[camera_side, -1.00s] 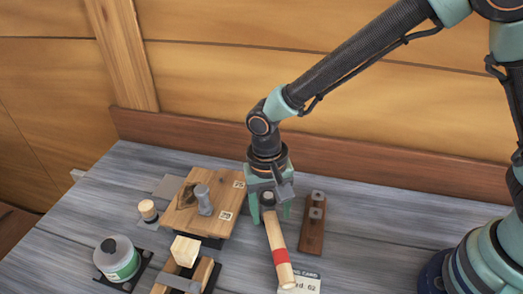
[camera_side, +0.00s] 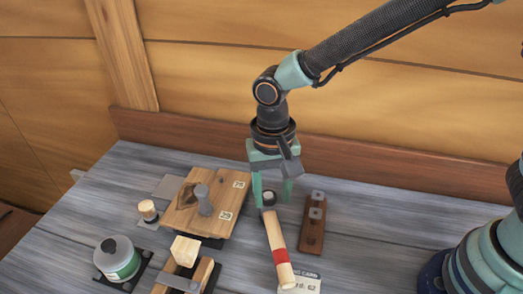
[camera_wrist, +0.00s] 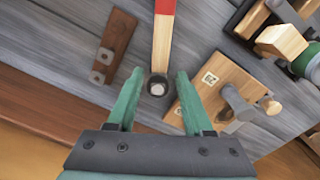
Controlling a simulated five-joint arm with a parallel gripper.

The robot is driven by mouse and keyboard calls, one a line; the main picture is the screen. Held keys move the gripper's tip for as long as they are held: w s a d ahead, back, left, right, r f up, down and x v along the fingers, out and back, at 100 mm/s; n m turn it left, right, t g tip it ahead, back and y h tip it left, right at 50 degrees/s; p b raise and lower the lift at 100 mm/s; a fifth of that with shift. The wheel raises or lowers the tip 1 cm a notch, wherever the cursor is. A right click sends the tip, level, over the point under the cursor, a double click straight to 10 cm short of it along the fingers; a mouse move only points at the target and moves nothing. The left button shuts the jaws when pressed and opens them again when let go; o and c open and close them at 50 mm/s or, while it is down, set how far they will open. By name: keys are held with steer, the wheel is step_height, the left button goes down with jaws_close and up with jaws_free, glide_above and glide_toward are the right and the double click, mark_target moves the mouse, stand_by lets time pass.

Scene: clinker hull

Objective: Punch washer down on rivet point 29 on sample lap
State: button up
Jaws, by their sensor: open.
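The sample lap (camera_side: 182,220) is a wooden board at left of centre with two pale number labels; it also shows in the wrist view (camera_wrist: 207,100). A grey punch-like tool (camera_side: 204,204) stands on the lap, also in the wrist view (camera_wrist: 236,102). In the wrist view the head lies between the fingers (camera_wrist: 159,75).
The back plank (camera_side: 370,172) bounds the bench.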

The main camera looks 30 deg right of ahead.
mark_target(272, 218)
steer(key=shift+r, duration=0.35)
steer(key=shift+f, duration=4.45)
jaws_close()
steer(key=shift+r, duration=0.7)
steer(key=shift+r, duration=3.95)
